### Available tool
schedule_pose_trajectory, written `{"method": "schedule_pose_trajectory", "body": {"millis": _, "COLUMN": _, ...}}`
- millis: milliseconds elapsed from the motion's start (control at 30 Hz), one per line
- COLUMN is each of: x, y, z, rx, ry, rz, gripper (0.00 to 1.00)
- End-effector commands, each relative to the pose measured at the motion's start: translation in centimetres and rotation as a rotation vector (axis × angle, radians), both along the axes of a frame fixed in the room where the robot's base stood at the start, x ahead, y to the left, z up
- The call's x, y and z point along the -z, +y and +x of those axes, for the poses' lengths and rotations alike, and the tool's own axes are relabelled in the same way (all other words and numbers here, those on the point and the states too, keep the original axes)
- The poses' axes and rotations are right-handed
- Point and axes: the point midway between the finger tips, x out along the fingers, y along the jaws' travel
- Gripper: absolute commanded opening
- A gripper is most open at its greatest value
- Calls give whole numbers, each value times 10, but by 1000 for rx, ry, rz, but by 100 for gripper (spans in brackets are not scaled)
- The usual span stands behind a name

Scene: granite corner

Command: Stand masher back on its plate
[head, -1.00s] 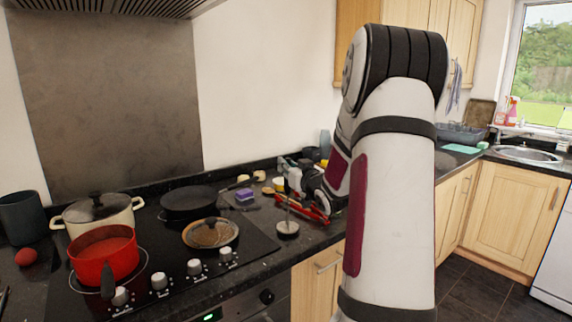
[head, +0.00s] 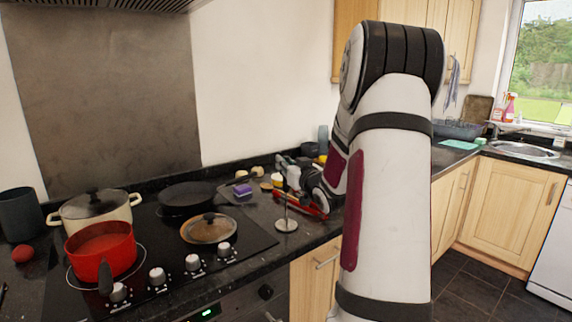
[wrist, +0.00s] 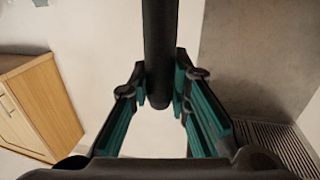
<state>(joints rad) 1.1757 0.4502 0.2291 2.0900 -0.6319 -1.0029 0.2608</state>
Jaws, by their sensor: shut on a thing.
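The masher has a black handle, a thin metal rod and a round flat plate (head: 287,225). In the head view it is upright, with the plate low, at or just above the dark counter right of the hob. I cannot tell whether the plate touches the counter. My gripper (head: 283,164) is above it, shut on the handle. In the wrist view the dark handle (wrist: 160,50) runs between the teal-padded fingers of my gripper (wrist: 164,88). The upper handle is hard to make out in the head view.
A purple sponge (head: 243,190) lies behind the masher. Red-handled items (head: 300,203) lie beside it. Bare counter (head: 258,212) shows left of the masher.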

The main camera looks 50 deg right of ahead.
Motion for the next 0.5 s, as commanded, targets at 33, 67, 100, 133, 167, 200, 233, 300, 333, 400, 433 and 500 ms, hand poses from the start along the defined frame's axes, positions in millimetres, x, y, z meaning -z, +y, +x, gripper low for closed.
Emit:
{"method": "schedule_pose_trajectory", "body": {"millis": 33, "x": 1, "y": 0, "z": 0, "rx": 0, "ry": -1, "rz": 0, "gripper": 0}}
{"method": "schedule_pose_trajectory", "body": {"millis": 67, "x": 1, "y": 0, "z": 0, "rx": 0, "ry": -1, "rz": 0, "gripper": 0}}
{"method": "schedule_pose_trajectory", "body": {"millis": 100, "x": 1, "y": 0, "z": 0, "rx": 0, "ry": -1, "rz": 0, "gripper": 22}}
{"method": "schedule_pose_trajectory", "body": {"millis": 133, "x": 1, "y": 0, "z": 0, "rx": 0, "ry": -1, "rz": 0, "gripper": 29}}
{"method": "schedule_pose_trajectory", "body": {"millis": 167, "x": 1, "y": 0, "z": 0, "rx": 0, "ry": -1, "rz": 0, "gripper": 36}}
{"method": "schedule_pose_trajectory", "body": {"millis": 200, "x": 1, "y": 0, "z": 0, "rx": 0, "ry": -1, "rz": 0, "gripper": 41}}
{"method": "schedule_pose_trajectory", "body": {"millis": 233, "x": 1, "y": 0, "z": 0, "rx": 0, "ry": 0, "rz": 0, "gripper": 41}}
{"method": "schedule_pose_trajectory", "body": {"millis": 300, "x": 1, "y": 0, "z": 0, "rx": 0, "ry": 0, "rz": 0, "gripper": 41}}
{"method": "schedule_pose_trajectory", "body": {"millis": 333, "x": 1, "y": 0, "z": 0, "rx": 0, "ry": 0, "rz": 0, "gripper": 41}}
{"method": "schedule_pose_trajectory", "body": {"millis": 400, "x": 1, "y": 0, "z": 0, "rx": 0, "ry": 0, "rz": 0, "gripper": 41}}
{"method": "schedule_pose_trajectory", "body": {"millis": 433, "x": 1, "y": 0, "z": 0, "rx": 0, "ry": 1, "rz": 0, "gripper": 41}}
{"method": "schedule_pose_trajectory", "body": {"millis": 500, "x": 1, "y": 0, "z": -1, "rx": 0, "ry": 1, "rz": 0, "gripper": 41}}
